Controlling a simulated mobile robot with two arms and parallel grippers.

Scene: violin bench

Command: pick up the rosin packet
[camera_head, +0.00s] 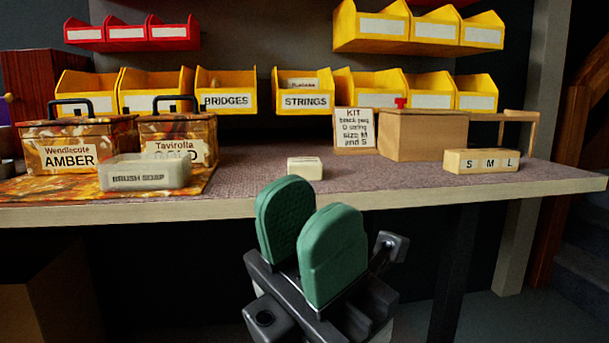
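A small cream packet (305,168) lies on the bench top near the front edge, in the middle of the view. It may be the rosin packet; its marking is too small to read. My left gripper (305,225) has two green padded fingers pointing up, in front of and below the bench edge. Its fingers are apart, with nothing seen between them. It is apart from the packet, which shows whole just above the fingertips. My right gripper is not in view.
Right are a KIT card (354,130), a wooden box (425,137) and an S M L block (482,161). Yellow bins (225,92) line the back.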

